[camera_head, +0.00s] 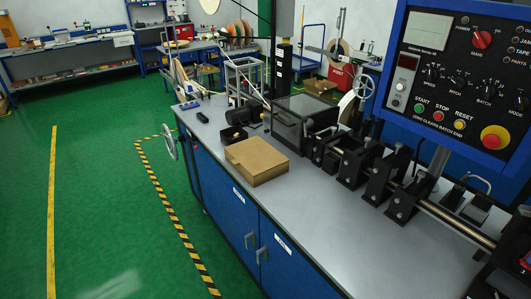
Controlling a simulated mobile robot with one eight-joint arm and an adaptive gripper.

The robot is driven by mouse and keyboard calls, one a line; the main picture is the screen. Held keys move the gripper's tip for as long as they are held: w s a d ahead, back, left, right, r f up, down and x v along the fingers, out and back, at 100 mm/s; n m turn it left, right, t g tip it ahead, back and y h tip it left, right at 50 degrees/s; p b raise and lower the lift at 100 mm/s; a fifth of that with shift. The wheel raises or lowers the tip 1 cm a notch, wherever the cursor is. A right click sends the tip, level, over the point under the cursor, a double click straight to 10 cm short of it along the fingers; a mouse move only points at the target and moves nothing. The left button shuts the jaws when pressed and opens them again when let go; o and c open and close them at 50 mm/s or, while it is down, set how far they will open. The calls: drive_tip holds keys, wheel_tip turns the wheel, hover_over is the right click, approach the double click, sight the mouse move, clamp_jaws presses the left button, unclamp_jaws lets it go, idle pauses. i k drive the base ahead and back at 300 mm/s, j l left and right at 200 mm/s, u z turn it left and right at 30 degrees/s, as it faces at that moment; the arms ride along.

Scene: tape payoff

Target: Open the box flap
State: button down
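A brown cardboard box (257,158) sits on the grey top of the blue workbench (312,225), left of the row of black machine parts. Its top looks flat and closed, with a small step at its left edge. I cannot make out the flap's seam at this size. My gripper is not in this view, so its place relative to the box cannot be seen.
Black brackets (386,180) with a metal shaft line the bench right of the box. A dark box-shaped guard (303,112) stands behind it. A blue control panel (462,75) rises at right. A handwheel (168,142) sticks out at left. Green floor (100,200) at left is clear.

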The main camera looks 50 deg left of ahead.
sight(256, 155)
drive_tip(key=u, duration=2.25)
drive_tip(key=i+l, duration=0.15)
drive_tip(key=i, duration=0.15)
drive_tip(key=i+l+u, duration=0.15)
drive_tip(key=i, duration=0.15)
